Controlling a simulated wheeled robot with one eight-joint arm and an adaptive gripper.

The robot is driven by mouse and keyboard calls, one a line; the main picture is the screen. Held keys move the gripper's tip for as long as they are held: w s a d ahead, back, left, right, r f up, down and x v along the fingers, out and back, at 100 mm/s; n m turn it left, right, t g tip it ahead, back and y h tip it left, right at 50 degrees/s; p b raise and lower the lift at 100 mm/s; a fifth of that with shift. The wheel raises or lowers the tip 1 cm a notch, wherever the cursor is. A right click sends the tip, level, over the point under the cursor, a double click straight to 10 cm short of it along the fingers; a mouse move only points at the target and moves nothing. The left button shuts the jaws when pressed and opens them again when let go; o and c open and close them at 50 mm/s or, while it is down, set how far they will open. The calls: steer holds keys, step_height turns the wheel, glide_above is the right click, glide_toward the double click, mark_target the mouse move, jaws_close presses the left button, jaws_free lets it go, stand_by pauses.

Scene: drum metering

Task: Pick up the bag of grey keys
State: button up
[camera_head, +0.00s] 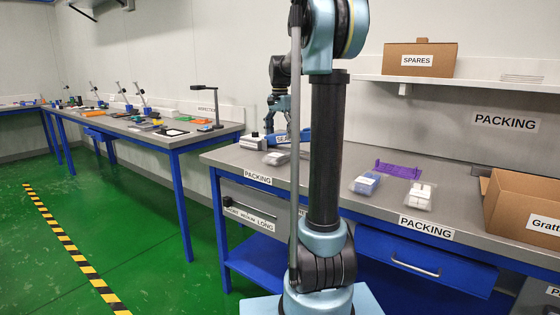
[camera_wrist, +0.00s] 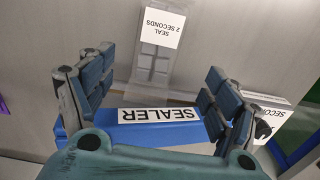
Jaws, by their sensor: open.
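A clear bag with grey pieces, which looks like the bag of grey keys (camera_head: 276,157), lies on the packing bench in front of the blue sealer (camera_head: 303,135). In the wrist view the bag (camera_wrist: 151,72) lies beyond the sealer (camera_wrist: 130,134), between my fingers in the picture. My gripper (camera_head: 279,120) is open and empty above the sealer area. In the wrist view my gripper (camera_wrist: 160,72) has its fingers wide apart. I see no contact with the bag.
An open carton (camera_head: 520,205) stands at the right end. A shelf holds the SPARES box (camera_head: 420,60).

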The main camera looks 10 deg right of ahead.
mark_target(281, 153)
steer(key=shift+s+d+f, duration=0.1)
steer(key=shift+f, duration=2.25)
steer(key=shift+s+f, duration=0.1)
steer(key=shift+f, duration=2.25)
steer(key=c, duration=1.3)
